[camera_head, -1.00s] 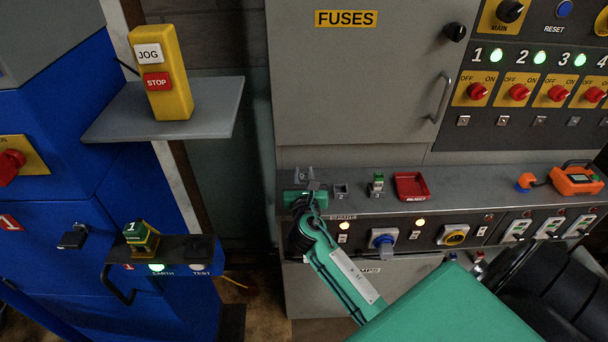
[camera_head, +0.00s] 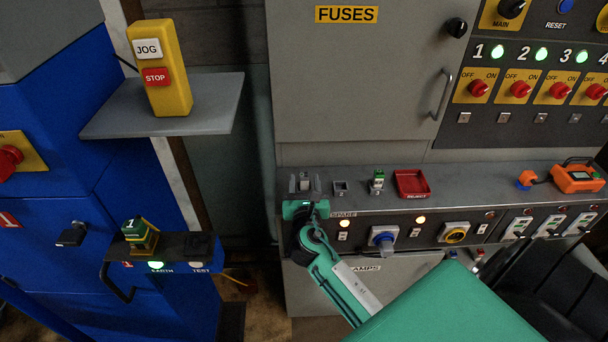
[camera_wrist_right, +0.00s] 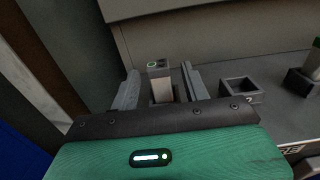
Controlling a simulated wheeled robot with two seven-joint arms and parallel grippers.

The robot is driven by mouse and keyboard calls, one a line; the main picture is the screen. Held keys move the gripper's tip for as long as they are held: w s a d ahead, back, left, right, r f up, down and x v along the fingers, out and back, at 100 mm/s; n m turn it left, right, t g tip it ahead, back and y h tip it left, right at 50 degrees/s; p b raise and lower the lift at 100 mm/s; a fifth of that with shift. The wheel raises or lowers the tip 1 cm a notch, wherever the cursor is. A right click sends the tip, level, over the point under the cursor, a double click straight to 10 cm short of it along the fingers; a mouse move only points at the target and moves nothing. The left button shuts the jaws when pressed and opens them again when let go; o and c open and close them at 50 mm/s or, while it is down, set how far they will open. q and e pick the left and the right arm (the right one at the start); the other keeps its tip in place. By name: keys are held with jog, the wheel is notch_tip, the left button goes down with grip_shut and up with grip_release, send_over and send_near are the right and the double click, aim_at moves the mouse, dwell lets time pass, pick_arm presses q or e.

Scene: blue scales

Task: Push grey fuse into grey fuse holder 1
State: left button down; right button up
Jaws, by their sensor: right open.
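The grey fuse (camera_wrist_right: 160,82) stands upright between the fingers of my right gripper (camera_wrist_right: 158,88) in the right wrist view. A gap shows on each side of it, so the open fingers are beside it and not gripping. In the head view the fuse (camera_head: 304,182) shows small between the fingertips of the right gripper (camera_head: 305,185), at the left end of the grey shelf. Grey fuse holder 1 is hidden behind my gripper body and the fuse; I cannot tell how deep the fuse sits. My left gripper is not in view.
An empty square holder marked 2 (camera_wrist_right: 240,90) is just right of the gripper. Further right stand a holder with a green-topped fuse (camera_head: 377,182) and a red tray (camera_head: 411,184). The cabinet face rises behind the shelf (camera_head: 460,185). Shelf room is free right of the tray.

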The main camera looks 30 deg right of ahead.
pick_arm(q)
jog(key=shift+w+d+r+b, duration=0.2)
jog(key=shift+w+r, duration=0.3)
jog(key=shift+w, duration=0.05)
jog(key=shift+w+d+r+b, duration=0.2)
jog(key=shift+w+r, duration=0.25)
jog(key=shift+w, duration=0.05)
pick_arm(e)
jog(key=v, duration=1)
jog(key=shift+a, duration=0.1)
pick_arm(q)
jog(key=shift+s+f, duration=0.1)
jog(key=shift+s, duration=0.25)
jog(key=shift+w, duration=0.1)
pick_arm(e)
jog(key=shift+s, duration=0.1)
